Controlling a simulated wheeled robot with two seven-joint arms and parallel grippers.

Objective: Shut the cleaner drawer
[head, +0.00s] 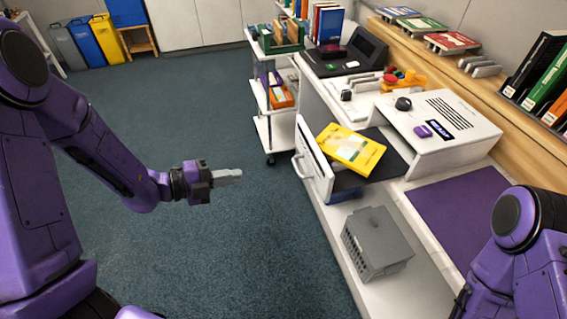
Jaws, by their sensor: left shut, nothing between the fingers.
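The cleaner drawer shows a white front with a handle (311,160) and stands pulled out from a white cabinet unit (445,115) on the desk. A yellow box or packet (350,148) lies tilted over the drawer, partly above its dark inside. My left gripper (238,175) is shut and empty, in the air over the floor to the left of the drawer front, clear of it. My right arm is at the lower right; its gripper is not in view.
A purple mat (459,215) lies on the desk at right. A white trolley (276,125) stands behind the drawer. The blue-green floor (240,255) around my left gripper is clear.

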